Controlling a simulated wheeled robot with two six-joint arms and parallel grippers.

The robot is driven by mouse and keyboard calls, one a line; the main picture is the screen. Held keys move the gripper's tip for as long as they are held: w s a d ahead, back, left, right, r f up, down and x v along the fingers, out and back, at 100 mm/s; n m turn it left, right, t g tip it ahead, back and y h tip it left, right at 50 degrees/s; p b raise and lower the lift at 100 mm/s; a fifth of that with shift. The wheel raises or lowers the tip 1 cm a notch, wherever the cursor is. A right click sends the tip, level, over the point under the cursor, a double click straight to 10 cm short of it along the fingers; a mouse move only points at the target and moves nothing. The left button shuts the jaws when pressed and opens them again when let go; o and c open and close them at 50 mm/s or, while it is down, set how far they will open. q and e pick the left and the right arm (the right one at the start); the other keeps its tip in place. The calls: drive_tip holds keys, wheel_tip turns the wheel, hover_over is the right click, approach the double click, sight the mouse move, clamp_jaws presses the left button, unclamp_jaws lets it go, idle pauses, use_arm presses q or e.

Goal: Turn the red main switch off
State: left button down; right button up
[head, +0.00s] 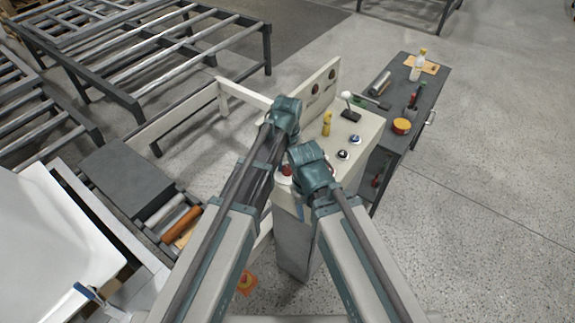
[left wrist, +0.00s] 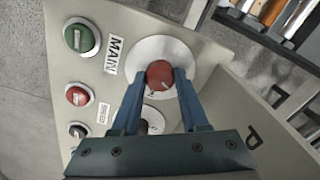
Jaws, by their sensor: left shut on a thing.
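The red main switch (left wrist: 159,72) is a round red knob on a pale round plate (left wrist: 133,62) in the left wrist view. A label reading MAIN (left wrist: 114,55) is beside it. My left gripper (left wrist: 161,78) has a blue finger on each side of the knob and is shut on it. A pale mark shows on the knob; I cannot read which setting it points to. In the head view the pale control console (head: 345,131) is partly covered by my arms, and the left fingertips are hidden. My right gripper's fingers cannot be seen.
A green button (left wrist: 80,38), a red button (left wrist: 79,96) and a black one (left wrist: 77,130) are close by on the panel. A dark side table (head: 427,92) with tools and a bottle stands behind. A roller conveyor (head: 130,185) is at left. Floor at right is clear.

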sight(288, 168)
use_arm(q)
drive_tip(key=n, duration=0.4)
drive_tip(key=shift+n, duration=0.4)
idle(0.4)
drive_tip(key=shift+c, duration=2.1)
unclamp_jaws()
wheel_tip(288, 168, up, 14)
drive_tip(key=p, duration=1.3)
drive_tip(key=shift+p, duration=0.4)
drive_tip(key=shift+f, duration=0.15)
